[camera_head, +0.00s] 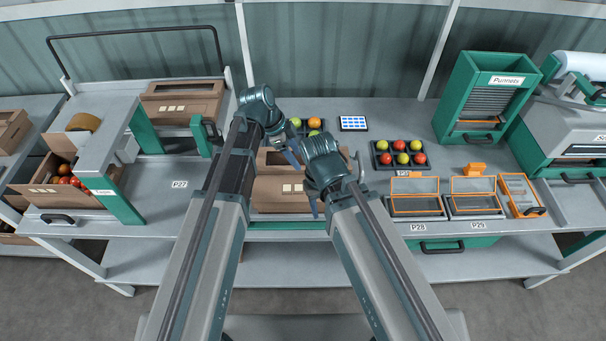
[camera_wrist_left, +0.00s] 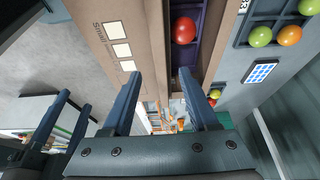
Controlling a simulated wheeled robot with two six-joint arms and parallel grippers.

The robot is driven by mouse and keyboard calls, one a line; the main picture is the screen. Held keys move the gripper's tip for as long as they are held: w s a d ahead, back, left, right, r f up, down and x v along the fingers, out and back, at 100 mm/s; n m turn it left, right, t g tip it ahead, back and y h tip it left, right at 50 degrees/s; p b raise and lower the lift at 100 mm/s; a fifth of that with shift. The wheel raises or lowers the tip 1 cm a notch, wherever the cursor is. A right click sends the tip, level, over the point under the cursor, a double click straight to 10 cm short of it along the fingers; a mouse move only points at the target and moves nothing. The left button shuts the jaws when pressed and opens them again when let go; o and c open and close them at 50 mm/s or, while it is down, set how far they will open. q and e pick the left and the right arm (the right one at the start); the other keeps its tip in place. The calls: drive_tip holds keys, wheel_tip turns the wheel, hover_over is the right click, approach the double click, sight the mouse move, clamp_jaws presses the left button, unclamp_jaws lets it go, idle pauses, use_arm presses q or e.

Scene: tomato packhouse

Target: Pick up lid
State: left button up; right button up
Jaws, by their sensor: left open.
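I cannot tell for certain which piece is the lid. A brown cardboard box (camera_head: 282,197) stands at the middle of the bench, partly hidden by my arms. In the left wrist view the box (camera_wrist_left: 118,40) has white label squares, and a red tomato (camera_wrist_left: 185,30) lies in a purple-lined slot beside it. My left gripper (camera_head: 292,150) is open and empty above the box; its two fingers also show in the left wrist view (camera_wrist_left: 160,103). My right gripper (camera_wrist_left: 63,125) has its two fingers apart at lower left there, near the box's front.
Black trays of tomatoes (camera_head: 402,166) and a tablet (camera_head: 353,123) lie behind and right. Orange-framed clear containers (camera_head: 415,186) stand at P28 and P29. Another cardboard box (camera_head: 183,87) sits at the back left. The bench by P27 (camera_head: 170,200) is clear.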

sight(303, 167)
use_arm(q)
drive_tip(key=b+x, duration=0.4)
drive_tip(key=x, duration=0.1)
drive_tip(key=shift+a, duration=0.1)
drive_tip(key=shift+r, duration=0.1)
clamp_jaws()
